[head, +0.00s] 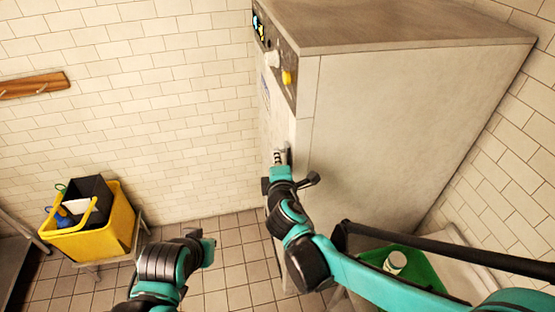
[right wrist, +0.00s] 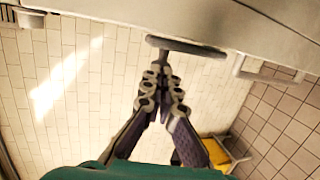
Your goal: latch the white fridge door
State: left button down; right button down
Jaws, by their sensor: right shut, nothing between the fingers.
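The white fridge (head: 400,130) is a tall pale cabinet at the right of the head view. Its door (head: 274,118) faces left and looks flush or nearly flush with the body; I cannot tell whether it is latched. My right gripper (head: 280,157) is at the door front, about halfway up. In the right wrist view, the right gripper (right wrist: 162,72) is shut and empty, its fingertips close to a grey bar handle (right wrist: 186,46) on the pale front; contact is unclear. My left arm reaches in at the lower left, but its fingers do not show.
A yellow bucket (head: 118,222) with dark contents stands on a small stand at the left. A green crate (head: 410,268) holding a white item is at the lower right, beside a black bar. A wooden rack (head: 33,86) hangs on the wall. Tiled floor (head: 232,255) lies open before the fridge.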

jog(key=shift+w+a+r+g+p, duration=0.2)
jog(key=shift+w+r+g+p, duration=0.45)
jog(key=shift+g+p, duration=0.55)
jog(key=shift+w+a+g+h+p, duration=0.15)
jog(key=shift+w+g+h+p, duration=0.15)
jog(key=shift+w+g+p, duration=0.5)
jog(key=shift+w+a+f+n+g+h+p, duration=0.1)
jog(key=shift+w+a+f+g+p, duration=0.05)
jog(key=shift+w+g, duration=0.3)
jog(key=shift+w+a+f+n+g+h+p, duration=0.1)
jog(key=shift+w+g+p, duration=0.1)
jog(key=shift+w+g, duration=0.2)
jog(key=shift+w+a+f+n+g+h+p, duration=0.1)
jog(key=shift+w+a+f+g+p, duration=0.05)
jog(key=shift+w+g, duration=0.25)
jog(key=shift+w, duration=0.15)
